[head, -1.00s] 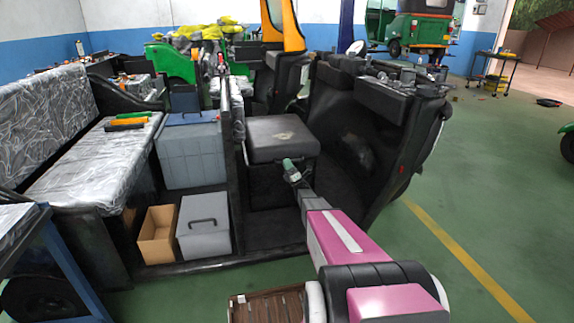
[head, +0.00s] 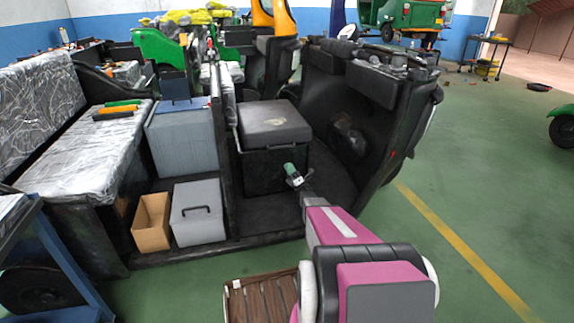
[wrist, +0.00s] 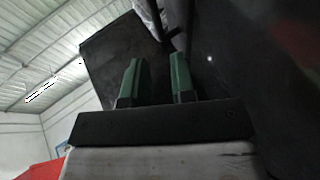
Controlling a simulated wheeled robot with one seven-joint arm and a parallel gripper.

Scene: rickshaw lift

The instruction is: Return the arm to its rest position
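My arm reaches forward from the bottom of the head view, with magenta and black links. My gripper (head: 291,172) is at its far end, in front of the black seat box (head: 268,165) of the vehicle. Whether it touches the box cannot be told. In the wrist view, my gripper (wrist: 156,70) shows two green fingers set apart with nothing between them. A dark panel (wrist: 105,60) stands beyond the fingers.
A grey case (head: 198,230) and an open cardboard box (head: 151,228) sit on the vehicle floor, left of my arm. A black front panel (head: 375,145) rises to the right. A slatted wooden surface (head: 262,300) lies near my base.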

